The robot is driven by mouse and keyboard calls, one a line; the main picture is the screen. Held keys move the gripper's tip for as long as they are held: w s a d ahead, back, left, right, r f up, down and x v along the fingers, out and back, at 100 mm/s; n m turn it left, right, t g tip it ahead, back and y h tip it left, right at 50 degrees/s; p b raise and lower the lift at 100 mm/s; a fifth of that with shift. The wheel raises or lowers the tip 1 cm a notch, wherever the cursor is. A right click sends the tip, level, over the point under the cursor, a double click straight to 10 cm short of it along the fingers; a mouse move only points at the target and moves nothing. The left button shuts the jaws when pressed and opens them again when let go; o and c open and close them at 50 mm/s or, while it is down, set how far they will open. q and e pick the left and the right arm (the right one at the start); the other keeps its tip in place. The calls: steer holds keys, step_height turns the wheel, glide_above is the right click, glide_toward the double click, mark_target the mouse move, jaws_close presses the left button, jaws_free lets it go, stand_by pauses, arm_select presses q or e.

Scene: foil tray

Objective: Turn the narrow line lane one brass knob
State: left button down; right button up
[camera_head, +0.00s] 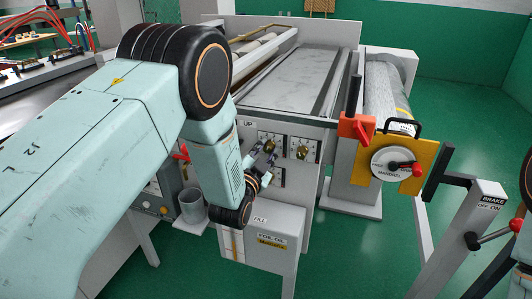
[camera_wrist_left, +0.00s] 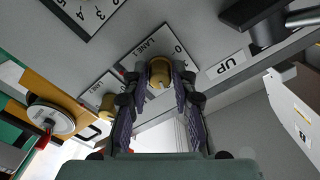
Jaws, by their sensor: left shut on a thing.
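A brass knob (camera_wrist_left: 160,72) on a white dial plate marked LANE, with digits, sits between the fingers of my left gripper (camera_wrist_left: 158,88) in the left wrist view. The gripper is shut on this knob. In the head view my left gripper (camera_head: 262,160) reaches the left of two knob plates on the grey panel, and the held knob (camera_head: 271,147) shows just behind the fingers. A second brass knob (camera_head: 303,151) is free on the right plate; it also shows in the left wrist view (camera_wrist_left: 107,102). My right gripper is out of view.
A grey cup (camera_head: 192,206) stands below my left arm. To the right are a yellow mandrel plate (camera_head: 420,168) with a red handle and a brake post (camera_head: 487,200). A black lever (camera_wrist_left: 262,18) is near the UP label.

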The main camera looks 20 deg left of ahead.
arm_select(q)
steer(key=shift+r+m, duration=0.1)
steer(key=shift+m, duration=0.2)
steer(key=c, duration=1.1)
jaws_free()
steer(key=shift+w, duration=0.15)
steer(key=shift+s, duration=0.2)
steer(key=s, duration=1.1)
steer(key=shift+s+a, duration=0.2)
steer(key=shift+s, duration=0.2)
